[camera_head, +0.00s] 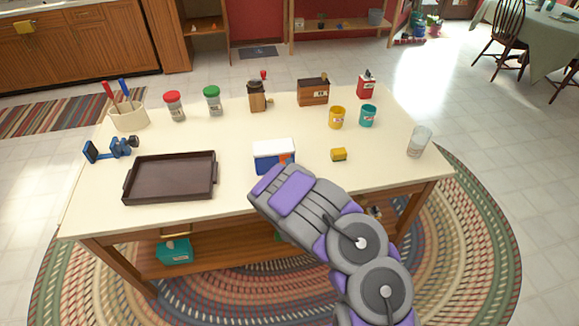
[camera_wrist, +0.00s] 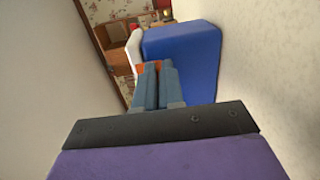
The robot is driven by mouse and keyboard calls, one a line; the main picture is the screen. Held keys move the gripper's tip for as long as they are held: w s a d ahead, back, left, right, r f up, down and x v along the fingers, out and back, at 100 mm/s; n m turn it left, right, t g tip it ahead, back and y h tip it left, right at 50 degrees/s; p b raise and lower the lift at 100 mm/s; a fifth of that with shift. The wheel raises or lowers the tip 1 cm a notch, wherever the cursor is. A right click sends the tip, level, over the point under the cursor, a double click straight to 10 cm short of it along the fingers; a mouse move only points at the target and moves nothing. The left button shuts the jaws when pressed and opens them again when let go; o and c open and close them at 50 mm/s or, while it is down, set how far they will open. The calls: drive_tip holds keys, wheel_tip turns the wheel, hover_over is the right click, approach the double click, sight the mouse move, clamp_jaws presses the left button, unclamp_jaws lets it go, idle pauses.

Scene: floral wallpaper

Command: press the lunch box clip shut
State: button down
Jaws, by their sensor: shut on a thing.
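The lunch box (camera_head: 266,163) stands on the table, with a blue body and a white lid (camera_head: 274,146). An orange clip (camera_head: 286,157) shows on its near side, partly hidden by my arm. In the wrist view the blue body (camera_wrist: 182,52) fills the upper middle, with the lid (camera_wrist: 135,45) at its left edge. My gripper (camera_wrist: 158,68) has its two fingers close together at the orange clip (camera_wrist: 149,66), shut on it. The fingertips cover most of the clip. In the head view my arm hides the fingers.
The table (camera_head: 236,128) has a dark tray (camera_head: 170,177) to the left and a small yellow block (camera_head: 339,154) to the right of the lunch box. A glass (camera_head: 419,141) stands near the right edge. Mugs, jars and a utensil crock stand farther back.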

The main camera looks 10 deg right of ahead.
drive_tip(key=shift+f+t, duration=0.2)
drive_tip(key=shift+t, duration=0.1)
idle(0.4)
drive_tip(key=c, duration=1.4)
unclamp_jaws()
drive_tip(key=shift+w+f, duration=0.1)
drive_tip(key=shift+w, duration=0.05)
drive_tip(key=shift+c, duration=0.2)
drive_tip(key=shift+o, duration=1)
drive_tip(key=s+p, duration=0.4)
drive_tip(key=s, duration=1.3)
drive_tip(key=shift+s+a, duration=0.2)
drive_tip(key=shift+a, duration=0.15)
drive_tip(key=shift+d, duration=0.1)
